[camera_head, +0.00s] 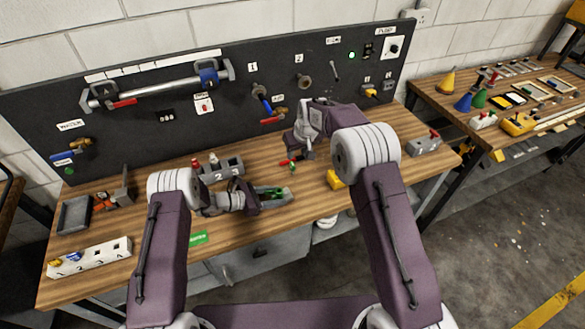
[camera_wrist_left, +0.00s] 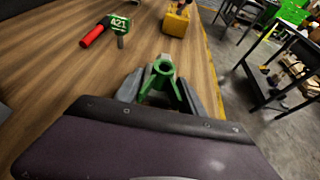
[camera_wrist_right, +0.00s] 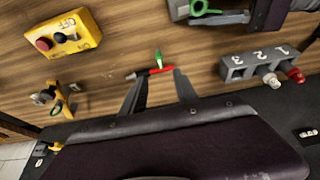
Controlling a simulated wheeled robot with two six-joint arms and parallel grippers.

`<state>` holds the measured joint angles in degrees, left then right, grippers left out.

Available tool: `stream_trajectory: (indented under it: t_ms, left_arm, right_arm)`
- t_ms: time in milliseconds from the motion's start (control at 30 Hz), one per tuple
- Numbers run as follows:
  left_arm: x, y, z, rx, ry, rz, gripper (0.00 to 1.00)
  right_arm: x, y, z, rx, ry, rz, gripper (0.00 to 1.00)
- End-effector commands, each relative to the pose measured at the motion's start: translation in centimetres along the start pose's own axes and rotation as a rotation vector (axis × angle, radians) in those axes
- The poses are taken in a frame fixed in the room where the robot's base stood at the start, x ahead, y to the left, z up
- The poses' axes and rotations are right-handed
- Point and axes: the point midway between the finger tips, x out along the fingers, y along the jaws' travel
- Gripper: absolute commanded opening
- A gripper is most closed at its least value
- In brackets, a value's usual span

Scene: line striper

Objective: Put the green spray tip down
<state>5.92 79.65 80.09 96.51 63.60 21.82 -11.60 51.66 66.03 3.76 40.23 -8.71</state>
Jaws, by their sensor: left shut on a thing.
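The green spray tip (camera_wrist_left: 163,75) has a ring-shaped top and is between the fingers of my left gripper (camera_wrist_left: 158,92), which is shut on it. In the head view, the left gripper (camera_head: 276,195) holds the green piece low over the front part of the bench; I cannot tell whether it touches the wood. The green ring (camera_wrist_right: 200,8) also shows at the top of the right wrist view. My right gripper (camera_wrist_right: 158,78) has its fingers apart and looks empty. It is above a red-handled piece with a green tag (camera_wrist_right: 155,70) on the bench.
A grey numbered holder (camera_head: 222,171) with a red and a white tip stands behind the left gripper. A yellow box with a red button (camera_wrist_right: 68,33) sits near the front edge. Bare wood (camera_wrist_left: 145,50) lies between the tagged piece and that edge.

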Motion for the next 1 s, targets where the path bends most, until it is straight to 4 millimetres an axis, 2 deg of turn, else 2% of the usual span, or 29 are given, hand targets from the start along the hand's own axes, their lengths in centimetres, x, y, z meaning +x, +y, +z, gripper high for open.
stream_trajectory:
  t_ms: [167, 400, 500, 667, 833, 1000]
  left_arm:
    - [0.0, -0.1, -0.1, -0.001, 0.001, -0.001, 0.0]
    - [0.0, 0.0, 0.0, 0.0, 0.001, -0.001, 0.0]
    - [0.0, 0.0, 0.0, 0.0, 0.001, -0.001, 0.0]
    - [0.0, 0.0, -0.1, -0.001, 0.001, 0.0, 0.0]
    - [0.0, 0.0, 0.0, 0.0, 0.001, 0.0, 0.0]
    - [0.0, 0.0, 0.0, 0.0, 0.001, 0.0, 0.0]
  right_arm:
    - [0.8, -0.1, -0.2, -0.003, 0.002, -0.001, 0.36]
    - [5.6, 0.0, -0.1, -0.002, 0.002, 0.0, 0.36]
    - [6.7, 0.0, -0.2, -0.002, 0.004, 0.0, 0.36]
    - [7.1, 0.0, -0.2, -0.002, 0.004, 0.0, 0.36]
    - [10.2, 0.1, 0.0, -0.002, 0.002, 0.0, 0.36]
    - [11.8, 0.1, -0.2, -0.003, 0.005, -0.001, 0.36]
